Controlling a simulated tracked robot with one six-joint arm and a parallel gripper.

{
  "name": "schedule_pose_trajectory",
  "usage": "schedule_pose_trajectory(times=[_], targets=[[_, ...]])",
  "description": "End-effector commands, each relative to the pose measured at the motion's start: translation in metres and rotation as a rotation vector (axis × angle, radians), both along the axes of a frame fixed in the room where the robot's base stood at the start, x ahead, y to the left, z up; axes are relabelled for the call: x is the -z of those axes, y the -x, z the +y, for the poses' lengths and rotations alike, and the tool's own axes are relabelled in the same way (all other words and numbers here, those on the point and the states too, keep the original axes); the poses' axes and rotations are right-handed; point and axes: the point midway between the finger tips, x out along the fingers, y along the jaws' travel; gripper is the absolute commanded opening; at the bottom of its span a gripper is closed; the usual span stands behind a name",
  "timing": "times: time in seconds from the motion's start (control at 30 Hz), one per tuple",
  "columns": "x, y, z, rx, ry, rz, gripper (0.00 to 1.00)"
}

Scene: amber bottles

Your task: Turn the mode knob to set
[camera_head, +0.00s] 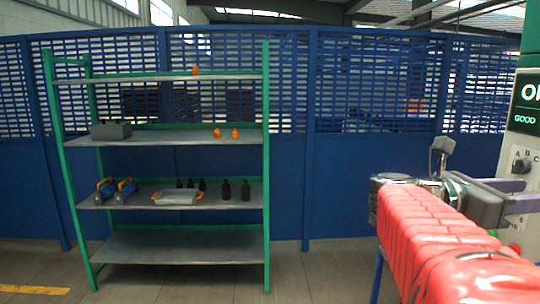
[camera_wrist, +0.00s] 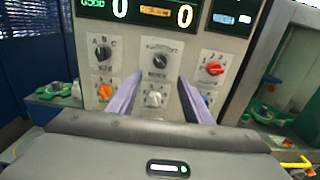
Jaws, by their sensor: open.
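The mode knob (camera_wrist: 160,60) is dark, on a grey label plate in the upper middle of the panel in the wrist view. Its label is blurred, and I cannot tell which setting it points to. My gripper (camera_wrist: 160,88) is open, its two purple fingers spread toward the panel. In the picture the fingertips lie just below and to either side of the mode knob, with nothing between them in their grip. In the head view my gripper (camera_head: 521,195) is at the right edge beside the panel, and the mode knob cannot be made out.
The panel (camera_wrist: 137,72) also has a black size knob (camera_wrist: 102,53), red knob (camera_wrist: 214,69), orange knob (camera_wrist: 105,92), pale knob (camera_wrist: 154,99) and a partly hidden blue knob. A display (camera_wrist: 140,12) sits above. A green-framed shelf (camera_head: 175,137) with bottles stands far left.

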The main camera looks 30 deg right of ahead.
Motion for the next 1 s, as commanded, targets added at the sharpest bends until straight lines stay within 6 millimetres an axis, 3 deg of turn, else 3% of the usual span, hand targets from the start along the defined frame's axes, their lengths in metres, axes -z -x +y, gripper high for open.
schedule_pose_trajectory(times=[0.8, 1.0], targets=[[0.0, 0.039, -0.089, 0.003, -0.001, 0.0, 0.46], [0.0, 0.045, -0.103, 0.0, 0.0, -0.001, 0.46]])
